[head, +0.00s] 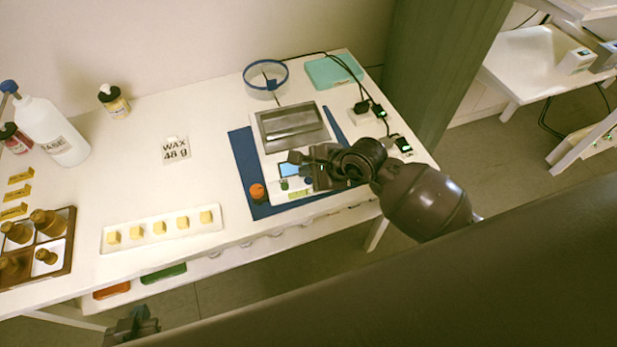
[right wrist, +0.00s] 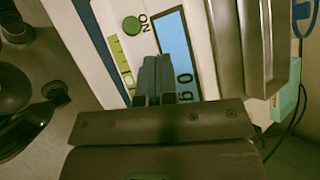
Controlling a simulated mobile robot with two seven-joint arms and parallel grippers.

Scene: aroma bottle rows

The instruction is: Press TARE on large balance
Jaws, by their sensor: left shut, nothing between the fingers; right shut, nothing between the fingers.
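The large balance (head: 312,105) is white with a grey rectangular pan (head: 290,127) and stands on a blue mat (head: 240,150). Its front panel has a blue display (head: 289,170), also in the right wrist view (right wrist: 174,45), and a green ON button (right wrist: 131,26). A yellow-green label (right wrist: 120,62) is partly covered. My right gripper (head: 300,160) is shut and empty over the panel. In the right wrist view its fingertips (right wrist: 155,65) lie between label and display, hiding any TARE button; contact cannot be told. My left gripper (head: 133,325) is shut and empty, below the table's front edge.
An orange-topped item (head: 257,191) is at the mat's front left. A blue-rimmed clear dish (head: 265,74), teal pad (head: 333,71) and black adapters with cables (head: 377,110) lie around the balance.

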